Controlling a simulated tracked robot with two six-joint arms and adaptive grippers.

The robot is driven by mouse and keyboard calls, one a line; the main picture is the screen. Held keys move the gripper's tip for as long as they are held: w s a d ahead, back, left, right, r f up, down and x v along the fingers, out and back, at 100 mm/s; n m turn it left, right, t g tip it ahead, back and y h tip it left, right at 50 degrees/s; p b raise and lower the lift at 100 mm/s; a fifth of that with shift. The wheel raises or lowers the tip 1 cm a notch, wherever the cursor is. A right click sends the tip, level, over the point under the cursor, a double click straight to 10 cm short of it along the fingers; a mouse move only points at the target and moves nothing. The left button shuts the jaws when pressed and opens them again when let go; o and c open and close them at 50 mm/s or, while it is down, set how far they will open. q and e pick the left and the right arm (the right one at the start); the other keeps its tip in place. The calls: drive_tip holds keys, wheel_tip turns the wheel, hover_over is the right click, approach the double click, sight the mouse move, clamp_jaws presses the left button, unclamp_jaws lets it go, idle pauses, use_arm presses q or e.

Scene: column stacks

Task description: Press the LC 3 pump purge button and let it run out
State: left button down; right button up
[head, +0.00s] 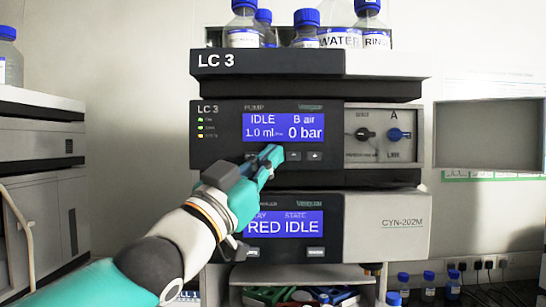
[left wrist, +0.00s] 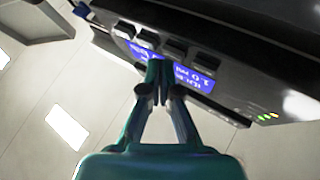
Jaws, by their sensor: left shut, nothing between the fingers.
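The LC 3 pump (head: 220,135) is the upper module of the stack in the head view. Its blue display (head: 284,127) reads IDLE, B air, 1.0 ml and 0 bar. In the left wrist view the closed fingertips (left wrist: 158,68) overlap the display's edge beside several buttons (left wrist: 148,38). I cannot tell whether they touch a button. My right gripper is not in view.
A lower module (head: 375,225) reads RED IDLE below the pump. A valve panel with a blue knob (head: 395,134) is right of the display. Bottles (head: 340,36) stand on top of the stack. Another instrument (head: 40,150) stands at the left.

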use_arm(q)
drive_tip(key=shift+w+p, duration=0.3)
drive_tip(key=shift+w, duration=0.05)
idle(0.3)
drive_tip(key=shift+s, duration=0.1)
drive_tip(key=shift+s+b, duration=0.7)
drive_tip(key=s+b, duration=0.4)
drive_tip(key=s, duration=0.1)
idle(0.6)
idle(0.6)
